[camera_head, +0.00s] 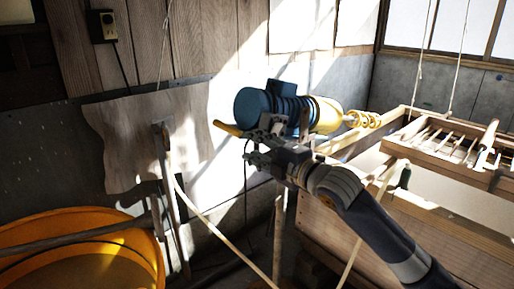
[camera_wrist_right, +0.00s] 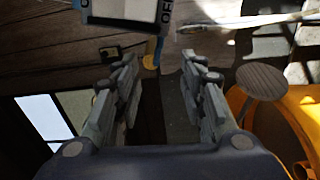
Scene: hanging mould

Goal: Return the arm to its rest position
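My right arm comes in from the lower right in the head view. Its gripper (camera_head: 257,143) is in front of a blue and yellow motor-like machine (camera_head: 262,105), just below its blue body; I cannot tell how far apart they are. In the right wrist view the fingers of the right gripper (camera_wrist_right: 164,75) are spread, with nothing held between them. A dark box with a pale panel and the letters OFF (camera_wrist_right: 122,10) is beyond the fingertips at the top. My left gripper is not in view.
An orange tub (camera_head: 155,245) stands at the lower left. A wooden frame (camera_head: 440,150) with slats and hanging ropes (camera_head: 426,45) is at the right, beside my right arm. A wooden board (camera_head: 115,140) and thin poles stand left of the gripper.

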